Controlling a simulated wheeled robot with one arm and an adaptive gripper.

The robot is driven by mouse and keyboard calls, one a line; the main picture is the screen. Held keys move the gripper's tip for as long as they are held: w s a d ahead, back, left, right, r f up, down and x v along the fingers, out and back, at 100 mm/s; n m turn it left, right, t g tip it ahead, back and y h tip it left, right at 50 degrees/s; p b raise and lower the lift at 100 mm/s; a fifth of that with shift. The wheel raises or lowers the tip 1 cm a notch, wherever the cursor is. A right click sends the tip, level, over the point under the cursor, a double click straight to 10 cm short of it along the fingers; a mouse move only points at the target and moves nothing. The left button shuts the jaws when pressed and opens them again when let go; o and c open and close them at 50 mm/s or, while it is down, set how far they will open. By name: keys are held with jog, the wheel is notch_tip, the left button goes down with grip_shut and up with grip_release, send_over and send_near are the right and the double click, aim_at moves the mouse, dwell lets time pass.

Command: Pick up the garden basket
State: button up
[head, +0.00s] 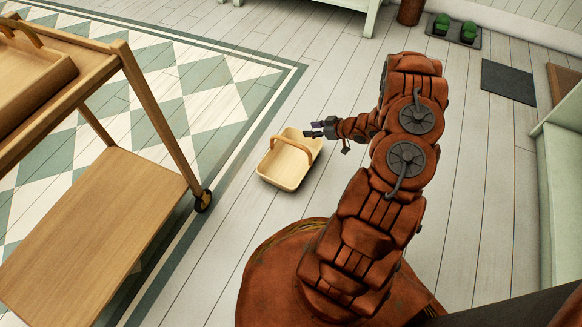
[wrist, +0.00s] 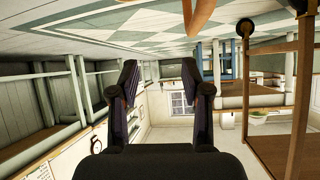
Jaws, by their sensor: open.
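The garden basket (head: 281,168) is a pale wooden basket with a brown arched handle. It stands on the floor in the middle of the head view, left of my arm. My gripper (head: 312,130) is beside the far right end of the basket in that view. How high it is above the basket is hard to tell. In the wrist view, which is upside down, my gripper (wrist: 157,82) is open with nothing between its two dark fingers. A curved brown piece, apparently the basket handle (wrist: 197,14), shows at the top edge there, outside the fingers.
A wooden cart (head: 105,205) on wheels stands at the left, holding a wooden tray (head: 40,82). A green-and-white diamond rug (head: 205,95) lies beyond it. A dark mat (head: 508,82) and green shoes (head: 455,29) are at the upper right. Plank floor around the basket is clear.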

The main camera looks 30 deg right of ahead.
aim_at(300, 145)
jog(key=a+f, duration=0.1)
jog(key=s+a+f+y+b, duration=0.1)
jog(key=f, duration=0.1)
jog(key=s+a+f+t+y+b, duration=0.1)
jog(key=a, duration=0.1)
jog(key=shift+f, duration=0.3)
jog(key=shift+b+x, duration=0.7)
jog(key=shift+x, duration=0.8)
jog(key=shift+r+b+x, duration=0.15)
jog(key=shift+b+x, duration=0.45)
jog(key=shift+x, duration=0.5)
jog(key=shift+r+b+x, duration=0.15)
jog(key=shift+b+x, duration=0.4)
jog(key=shift+x, duration=0.6)
jog(key=shift+w, duration=0.2)
grip_shut()
